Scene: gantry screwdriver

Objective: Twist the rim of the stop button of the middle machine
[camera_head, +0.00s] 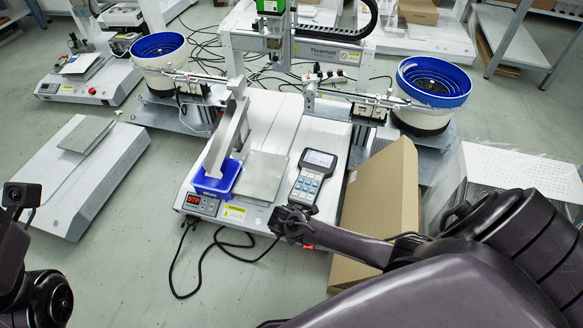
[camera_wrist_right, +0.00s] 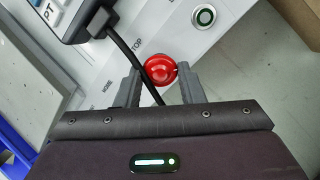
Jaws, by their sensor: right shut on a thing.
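The middle machine (camera_head: 262,150) stands in the centre of the head view, with a control panel along its front face. Its red stop button (camera_wrist_right: 160,70) shows clearly in the right wrist view, between the two grey fingers of my right gripper (camera_wrist_right: 158,84). The fingers are shut on the button's rim, one on each side. In the head view my right gripper (camera_head: 290,224) is at the front right corner of the machine and hides most of the button. Of my left arm only dark parts show at the lower left; its gripper is out of view.
A handheld controller (camera_head: 313,178) with a black cable lies just behind my right gripper. A blue bin (camera_head: 216,180) and a grey plate (camera_head: 262,178) sit on the machine. A cardboard box (camera_head: 385,195) leans to the right.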

